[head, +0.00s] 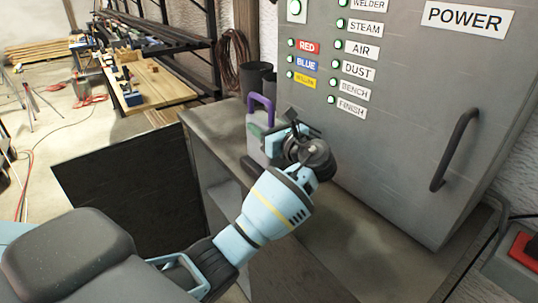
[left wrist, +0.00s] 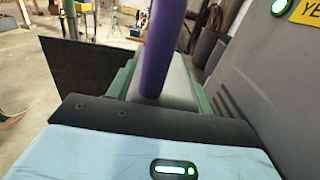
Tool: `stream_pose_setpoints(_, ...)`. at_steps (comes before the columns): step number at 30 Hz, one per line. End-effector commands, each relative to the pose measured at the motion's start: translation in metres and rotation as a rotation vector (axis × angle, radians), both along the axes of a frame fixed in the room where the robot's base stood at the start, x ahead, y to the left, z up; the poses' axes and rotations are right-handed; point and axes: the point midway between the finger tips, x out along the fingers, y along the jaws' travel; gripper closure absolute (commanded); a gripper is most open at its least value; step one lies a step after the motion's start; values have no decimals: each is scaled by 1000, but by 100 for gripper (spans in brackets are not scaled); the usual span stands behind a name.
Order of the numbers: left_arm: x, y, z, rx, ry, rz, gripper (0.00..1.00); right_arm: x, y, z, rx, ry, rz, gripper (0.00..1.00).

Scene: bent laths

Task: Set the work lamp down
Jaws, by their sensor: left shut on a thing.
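The work lamp (head: 255,146) has a grey and green body with a purple handle on top. It is upright over the grey cabinet top, left of the power cabinet's face. I cannot tell whether its base touches the surface. My left gripper (head: 281,132) is at the lamp's right side, shut on it; its fingertips are hard to make out. In the left wrist view the lamp's purple handle (left wrist: 163,45) rises directly in front of my gripper, with the grey and green body behind it. My right gripper is not in view.
The grey power cabinet (head: 400,125) with labelled lights and a dark handle (head: 455,149) stands close behind and right. Dark cylinders (head: 257,80) stand behind the lamp. The cabinet top (head: 215,122) is bare at its left end. A dark panel (head: 125,190) stands further left.

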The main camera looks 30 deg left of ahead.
Motion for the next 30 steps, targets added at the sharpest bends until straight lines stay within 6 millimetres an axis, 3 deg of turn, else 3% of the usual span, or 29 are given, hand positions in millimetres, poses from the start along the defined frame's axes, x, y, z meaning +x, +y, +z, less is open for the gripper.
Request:
stream_pose_setpoints(1, 0, 0, 0, 0, 0, 0, 86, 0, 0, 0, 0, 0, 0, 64)
stream_pose_setpoints(4, 0, 0, 0, 0, 0, 0, 100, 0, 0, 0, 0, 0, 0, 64)
stream_pose_setpoints(19, 0, 0, 7, 2, -10, -1, 100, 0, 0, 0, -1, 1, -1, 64)
stream_pose_setpoints(30, 0, 0, 39, 3, -14, -1, 100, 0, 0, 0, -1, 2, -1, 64)
